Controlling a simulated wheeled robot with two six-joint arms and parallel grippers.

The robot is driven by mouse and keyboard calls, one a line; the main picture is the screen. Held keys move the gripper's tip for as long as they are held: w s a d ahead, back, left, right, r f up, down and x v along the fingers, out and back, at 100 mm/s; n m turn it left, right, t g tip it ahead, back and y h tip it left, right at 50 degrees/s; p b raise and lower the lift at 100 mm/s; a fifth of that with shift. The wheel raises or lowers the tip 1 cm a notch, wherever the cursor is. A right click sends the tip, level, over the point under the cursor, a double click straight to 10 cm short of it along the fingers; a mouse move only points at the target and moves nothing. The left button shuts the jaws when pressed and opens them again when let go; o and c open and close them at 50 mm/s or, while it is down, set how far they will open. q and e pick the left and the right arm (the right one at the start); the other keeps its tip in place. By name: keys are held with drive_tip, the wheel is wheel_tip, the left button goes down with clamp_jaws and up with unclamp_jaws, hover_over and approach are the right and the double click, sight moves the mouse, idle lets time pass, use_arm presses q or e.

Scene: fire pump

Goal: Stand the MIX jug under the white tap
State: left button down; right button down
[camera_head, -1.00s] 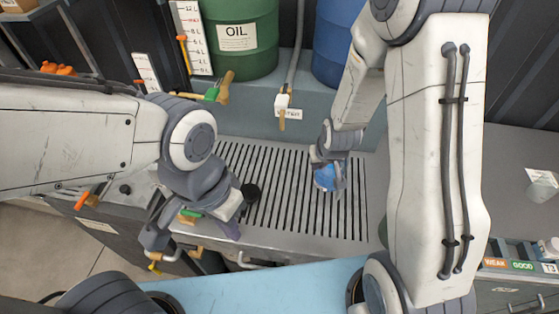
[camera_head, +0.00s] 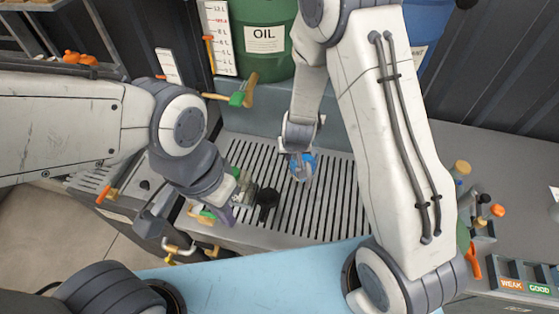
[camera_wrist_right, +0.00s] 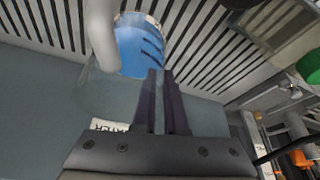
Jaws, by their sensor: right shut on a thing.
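A clear jug with blue liquid (camera_head: 302,168) is at my right gripper, over the slotted grate, in the head view. The jug (camera_wrist_right: 140,48) also shows in the right wrist view; I cannot read a MIX label on it or tell whether it touches the grate. My right gripper (camera_wrist_right: 163,78) is shut on the jug, its dark fingers close together. The white tap is hidden behind my right arm in the head view; a partial label reading "ATER" (camera_wrist_right: 110,125) shows in the wrist view. My left gripper (camera_head: 228,214) is at the grate's front left; its finger gap is unclear.
The slotted grate (camera_head: 332,215) has bare room right of the jug. A black round-topped thing (camera_head: 267,197) stands beside my left gripper. A green OIL drum (camera_head: 262,65) and a tan-handled green tap (camera_head: 238,98) are behind. WEAK and GOOD labels (camera_head: 525,287) are at front right.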

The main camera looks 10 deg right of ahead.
drive_tip(key=shift+w+a+f, duration=0.1)
drive_tip(key=shift+w+a, duration=0.05)
drive_tip(key=shift+f+b, duration=0.2)
drive_tip(key=shift+b, duration=0.1)
wheel_tip(320, 180, down, 4)
drive_tip(key=b, duration=0.3)
drive_tip(key=shift+w+r+b, duration=0.1)
drive_tip(key=shift+r+b, duration=0.05)
drive_tip(key=shift+b, duration=0.25)
drive_tip(key=shift+r, duration=0.15)
drive_tip(key=c, duration=0.9)
unclamp_jaws()
drive_tip(key=shift+c, duration=0.2)
